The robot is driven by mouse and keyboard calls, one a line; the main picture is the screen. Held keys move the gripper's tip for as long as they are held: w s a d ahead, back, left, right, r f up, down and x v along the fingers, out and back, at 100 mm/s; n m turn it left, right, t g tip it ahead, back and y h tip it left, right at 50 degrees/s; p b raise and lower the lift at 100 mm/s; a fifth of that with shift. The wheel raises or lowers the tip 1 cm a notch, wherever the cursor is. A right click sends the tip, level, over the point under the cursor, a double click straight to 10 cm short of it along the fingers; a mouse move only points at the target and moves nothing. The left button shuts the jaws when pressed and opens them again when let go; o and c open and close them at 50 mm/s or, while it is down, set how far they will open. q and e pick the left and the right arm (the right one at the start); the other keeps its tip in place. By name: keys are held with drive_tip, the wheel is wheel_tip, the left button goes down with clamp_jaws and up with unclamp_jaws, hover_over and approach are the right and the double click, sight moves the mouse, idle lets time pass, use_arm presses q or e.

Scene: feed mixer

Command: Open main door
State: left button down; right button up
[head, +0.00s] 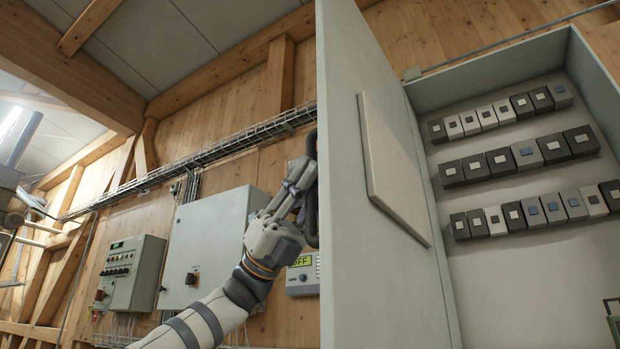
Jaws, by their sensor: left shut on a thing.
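The main door (350,250) is the large grey door of a wall cabinet. It stands swung open, with its inner side and a flat panel (390,165) on it facing right. A dark bar handle (311,195) sits on the door's outer side, at the left in the head view. My left gripper (303,190) is shut on this handle, and its fingers partly cover it. The cabinet's inside (520,80) shows to the right of the door, with several rows of dark and light modules. My right gripper is not in view.
Left of the door, a closed grey box (205,250), a control panel (130,272) with buttons and a small unit with a green display (301,261) hang on the wooden wall. A wire cable tray (215,145) runs above them. A green object (614,322) shows at the lower right edge.

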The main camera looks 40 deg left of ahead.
use_arm(q)
drive_tip(key=c, duration=1.6)
unclamp_jaws()
drive_tip(key=shift+o, duration=0.2)
drive_tip(key=v, duration=1.2)
